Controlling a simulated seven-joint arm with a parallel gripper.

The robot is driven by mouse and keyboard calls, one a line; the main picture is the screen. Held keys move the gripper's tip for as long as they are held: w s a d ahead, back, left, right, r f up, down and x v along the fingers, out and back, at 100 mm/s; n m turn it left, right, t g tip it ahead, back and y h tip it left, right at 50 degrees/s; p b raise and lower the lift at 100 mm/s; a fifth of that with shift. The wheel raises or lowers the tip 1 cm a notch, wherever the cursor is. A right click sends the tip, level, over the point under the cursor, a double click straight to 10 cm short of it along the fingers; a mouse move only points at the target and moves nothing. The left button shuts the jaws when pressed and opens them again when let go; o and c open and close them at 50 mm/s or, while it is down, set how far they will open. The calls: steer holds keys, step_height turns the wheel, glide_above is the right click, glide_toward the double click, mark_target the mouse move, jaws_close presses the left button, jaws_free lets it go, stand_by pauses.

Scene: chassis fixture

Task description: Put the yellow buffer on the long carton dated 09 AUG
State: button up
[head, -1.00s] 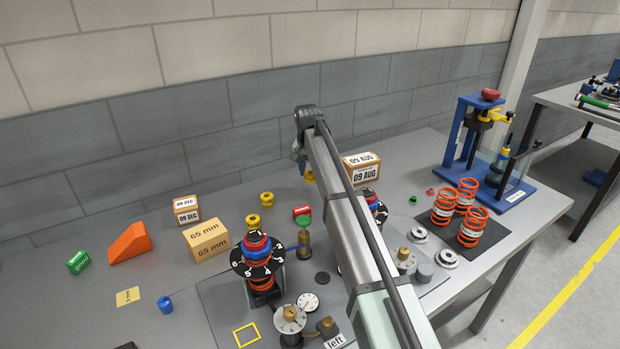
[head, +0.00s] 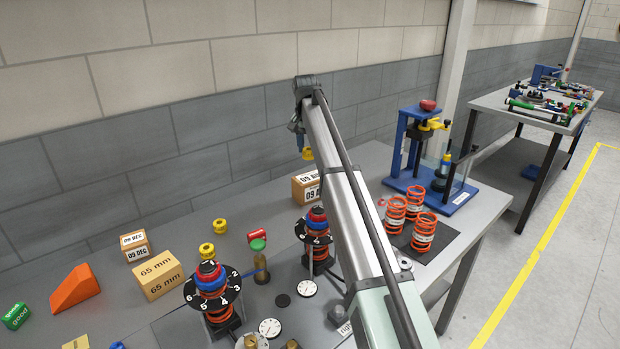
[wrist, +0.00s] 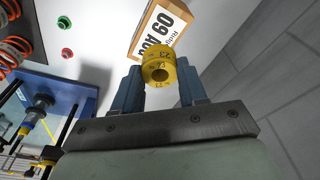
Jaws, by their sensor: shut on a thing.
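My gripper (wrist: 160,90) is shut on a yellow buffer (wrist: 160,65), a ring-shaped piece with "23" and smaller marks on it. In the head view the held buffer (head: 307,154) hangs in the air, above and apart from the carton. The long carton dated 09 AUG (head: 305,190) stands on the bench behind my arm, which hides its right part. In the wrist view the carton (wrist: 165,25) shows its dated face just beyond the buffer. Two other yellow buffers stand on the bench, one nearer (head: 207,251) and one farther (head: 220,226).
A 09 DEC carton (head: 135,246) and a 65 mm block (head: 160,275) stand at left, by an orange wedge (head: 75,288). Numbered spring stands (head: 212,290) are in front. Orange springs (head: 410,220) and a blue press (head: 430,165) stand at right. The wall is close behind.

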steer(key=shift+w+d+r+n, duration=0.25)
steer(key=shift+w+r, duration=0.25)
steer(key=shift+r, duration=0.15)
steer(key=shift+w+d+r+n, duration=0.15)
steer(key=shift+w+d+r, duration=0.1)
steer(key=shift+w+r, duration=0.3)
steer(key=shift+s+f+n, duration=0.1)
steer(key=shift+s+n, duration=0.25)
steer(key=shift+n, duration=0.35)
steer(key=shift+f, duration=0.2)
glide_toward(312, 176)
steer(key=shift+w+f, duration=0.2)
steer(key=shift+f, duration=0.65)
steer(key=shift+w+f, duration=0.15)
steer(key=shift+f, duration=0.65)
steer(key=shift+w+f, duration=0.2)
steer(key=shift+f, duration=0.65)
steer(key=shift+f, duration=0.15)
steer(key=o, duration=1)
steer(key=shift+o, duration=0.2)
steer(key=r, duration=0.4)
steer(key=s+r, duration=0.1)
steer(key=r, duration=0.3)
steer(key=s+r, duration=0.1)
steer(key=r, duration=0.3)
steer(key=shift+r, duration=0.1)
